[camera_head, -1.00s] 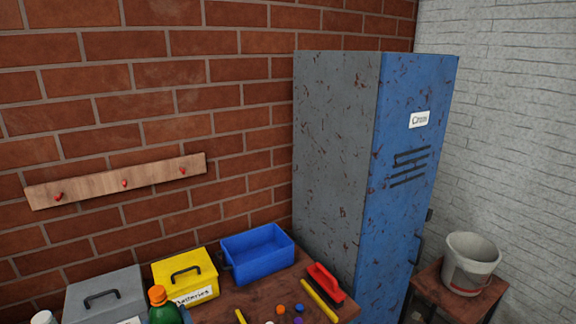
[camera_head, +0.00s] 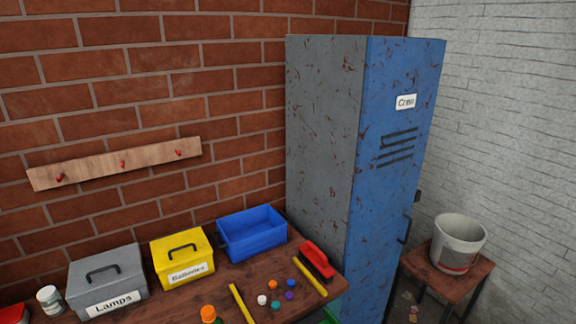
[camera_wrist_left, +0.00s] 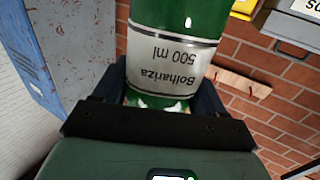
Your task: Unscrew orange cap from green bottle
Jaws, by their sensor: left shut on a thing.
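The orange cap (camera_head: 208,312) sits on top of the green bottle at the bottom edge of the head view. Only the cap and a little of the bottle's top show there. In the left wrist view the green bottle (camera_wrist_left: 180,20) fills the upper middle, with its white label appearing upside down. My left gripper (camera_wrist_left: 163,92) is shut on the bottle, with a dark finger on each side of it. The cap is out of the left wrist view. My right gripper is in neither current view.
The wooden bench (camera_head: 190,300) holds a grey lamps box (camera_head: 107,278), yellow batteries box (camera_head: 182,260), open blue bin (camera_head: 252,235) and red brush (camera_head: 316,260). Yellow sticks and several small coloured caps lie at its front. A blue locker (camera_head: 395,180) stands right of it.

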